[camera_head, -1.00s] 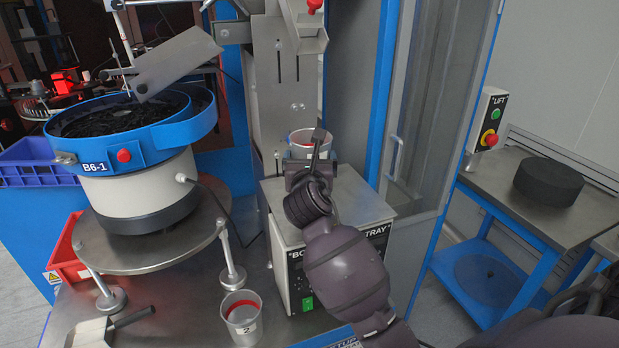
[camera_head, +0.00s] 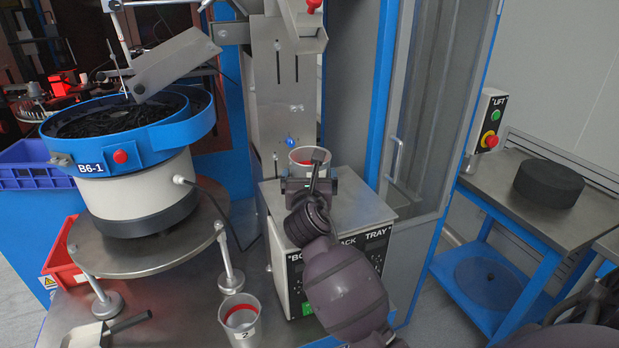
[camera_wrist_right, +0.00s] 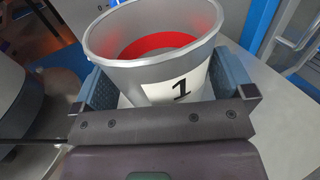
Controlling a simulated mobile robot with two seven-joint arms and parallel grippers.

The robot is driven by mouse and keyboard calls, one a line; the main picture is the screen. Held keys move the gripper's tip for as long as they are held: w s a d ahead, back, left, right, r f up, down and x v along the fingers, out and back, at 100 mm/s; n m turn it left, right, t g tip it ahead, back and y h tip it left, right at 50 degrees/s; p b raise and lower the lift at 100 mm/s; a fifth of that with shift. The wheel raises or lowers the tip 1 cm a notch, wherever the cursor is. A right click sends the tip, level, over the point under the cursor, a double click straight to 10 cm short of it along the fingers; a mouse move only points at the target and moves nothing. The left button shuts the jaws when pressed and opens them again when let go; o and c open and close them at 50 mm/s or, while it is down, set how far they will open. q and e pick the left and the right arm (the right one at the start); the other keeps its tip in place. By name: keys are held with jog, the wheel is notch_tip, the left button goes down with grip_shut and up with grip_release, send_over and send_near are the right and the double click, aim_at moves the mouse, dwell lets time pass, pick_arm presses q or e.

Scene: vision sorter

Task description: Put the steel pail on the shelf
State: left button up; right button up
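A steel pail (camera_head: 302,164) with a red band inside is at the centre of the head view, in front of the steel chute. In the right wrist view the pail (camera_wrist_right: 166,75) is upright and carries a label "1". My right gripper (camera_head: 311,183) has its two fingers on either side of the pail, shut on it below the rim. The gripper body hides the pail's lower part. A second pail (camera_head: 240,318), labelled "2", stands on the steel deck at lower centre. My left gripper is not in view. Which surface is the shelf cannot be told for certain.
A steel-topped table (camera_head: 545,220) at right bears a black disc (camera_head: 548,184). Its blue-framed lower level (camera_head: 455,262) has a flat round plate. The bowl feeder (camera_head: 135,185) stands left of the pail. A steel-topped control box (camera_head: 360,205) is beneath my right arm.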

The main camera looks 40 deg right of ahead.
jog(key=shift+r, duration=0.15)
jog(key=v, duration=1.2)
jog(key=shift+p, duration=0.35)
